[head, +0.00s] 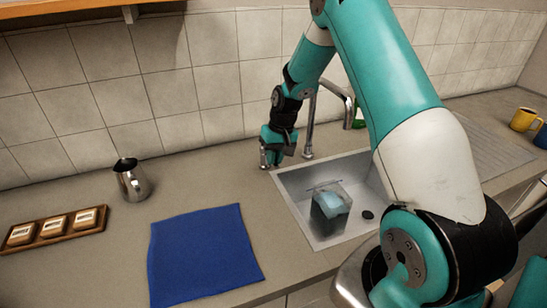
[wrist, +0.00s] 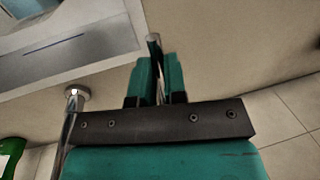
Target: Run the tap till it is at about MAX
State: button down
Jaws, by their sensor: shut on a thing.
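My gripper (head: 270,160) is at the back edge of the sink, left of the tap. In the wrist view its teal fingers (wrist: 160,82) are shut on a slim metal lever (wrist: 154,48). The curved metal tap (head: 310,125) stands behind the sink; its post also shows in the wrist view (wrist: 73,105). A clear, greyish container (head: 326,222) stands in the sink (head: 295,186), with something pale blue showing in its upper part. I cannot make out a MAX mark, the water level or a stream from the spout.
A blue cloth (head: 203,252) lies left of the sink. A metal jug (head: 131,180) and a wooden tray (head: 50,245) with small boxes stand farther left. A green bottle (head: 358,118) is behind the tap. A yellow mug (head: 523,119) is far right.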

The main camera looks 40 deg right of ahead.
jog(key=c, duration=1.2)
grip_release()
jog(key=shift+o, duration=0.2)
jog(key=shift+r, duration=0.1)
jog(key=d+r+b, duration=0.2)
jog(key=d+r, duration=0.1)
jog(key=r, duration=1.4)
jog(key=shift+s+d+b, duration=0.2)
jog(key=shift+s+b, duration=0.2)
jog(key=shift+s, duration=0.05)
jog(key=s+a+r+n, duration=0.1)
jog(key=s+a+n, duration=0.1)
jog(key=s+a, duration=0.35)
jog(key=s+a+r+n+y, duration=0.1)
jog(key=s+a+r+n, duration=0.1)
jog(key=a, duration=0.6)
jog(key=s+a+r+n, duration=0.1)
jog(key=s+a, duration=0.2)
jog(key=a, duration=0.4)
jog(key=s+a+f+n, duration=0.1)
jog(key=s+a, duration=0.3)
jog(key=s, duration=0.4)
jog(key=s+a+n+y, duration=0.1)
jog(key=s+a+n, duration=0.3)
jog(key=s, duration=0.5)
jog(key=shift+a+f+g, duration=0.25)
jog(key=shift+f+g, duration=0.05)
jog(key=shift+f, duration=0.05)
